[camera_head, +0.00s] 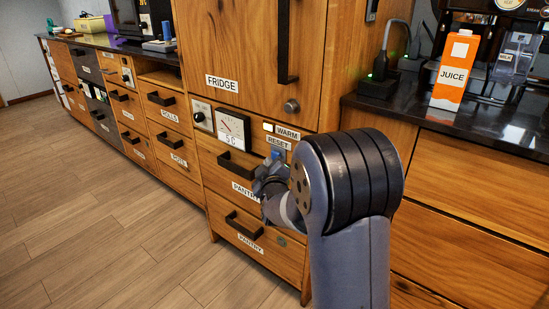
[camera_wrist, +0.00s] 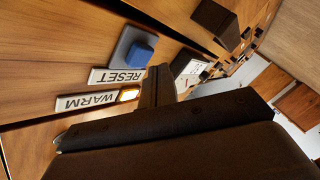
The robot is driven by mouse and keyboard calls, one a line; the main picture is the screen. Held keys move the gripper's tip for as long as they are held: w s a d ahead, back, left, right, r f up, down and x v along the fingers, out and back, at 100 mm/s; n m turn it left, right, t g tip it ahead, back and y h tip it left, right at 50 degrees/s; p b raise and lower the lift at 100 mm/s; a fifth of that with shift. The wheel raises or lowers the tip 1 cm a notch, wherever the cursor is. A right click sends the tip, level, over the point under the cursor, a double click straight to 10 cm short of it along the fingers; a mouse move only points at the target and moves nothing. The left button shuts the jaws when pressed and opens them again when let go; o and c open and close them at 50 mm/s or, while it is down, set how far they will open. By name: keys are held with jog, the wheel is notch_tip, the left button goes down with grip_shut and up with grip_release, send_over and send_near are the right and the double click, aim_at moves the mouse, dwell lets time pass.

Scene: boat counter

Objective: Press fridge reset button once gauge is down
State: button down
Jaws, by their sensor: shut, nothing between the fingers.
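The blue reset button (camera_head: 276,153) sits under the RESET label on the wooden fridge front; it also shows in the wrist view (camera_wrist: 139,54), on a grey plate. The gauge (camera_head: 233,128) is a white dial left of the button with "5C" under it; its needle is too small to read surely.
A dark knob (camera_head: 199,117) is left of the gauge. Drawer handles (camera_head: 236,165) stick out below it. At right, a counter holds a juice carton (camera_head: 453,70) and a dark box (camera_head: 380,84) with a cable. The floor at left is clear.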

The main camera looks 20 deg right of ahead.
jog(key=shift+w+d, duration=0.1)
jog(key=shift+d, duration=0.05)
jog(key=shift+w+d, duration=0.15)
jog(key=shift+d, duration=0.05)
jog(key=shift+w+d+b, duration=0.3)
jog(key=shift+d+b, duration=0.15)
dwell(0.8)
jog(key=shift+a, duration=0.1)
jog(key=shift+s+a, duration=0.55)
jog(key=shift+a, duration=0.1)
jog(key=s+a, duration=0.1)
jog(key=a, duration=0.1)
jog(key=s+a, duration=0.2)
dwell(0.6)
dwell(0.5)
